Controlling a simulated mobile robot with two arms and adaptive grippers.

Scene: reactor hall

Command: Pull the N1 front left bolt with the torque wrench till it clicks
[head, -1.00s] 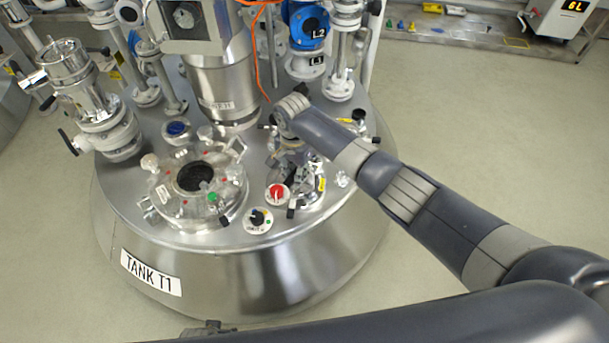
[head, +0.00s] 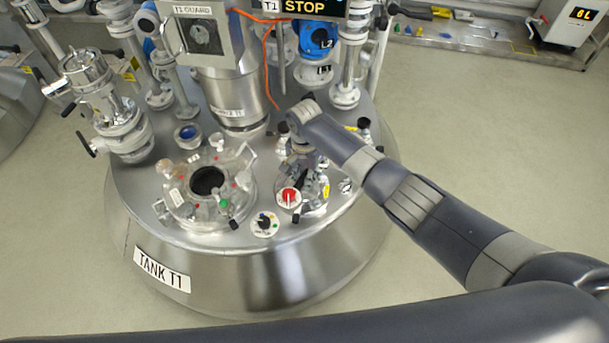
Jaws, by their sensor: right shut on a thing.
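My right gripper (head: 303,168) points down over the right part of the lid of tank T1 (head: 275,225), behind the red knob (head: 289,197). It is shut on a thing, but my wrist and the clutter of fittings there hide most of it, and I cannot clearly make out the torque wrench. The N1 nozzle and its front left bolt cannot be told apart from the small fittings around the gripper. My left gripper is not in view.
A round clear-rimmed port (head: 208,182) with a dark opening sits left of the gripper. A small black-and-white dial (head: 264,223) is at the lid's front. Open floor lies right of the tank.

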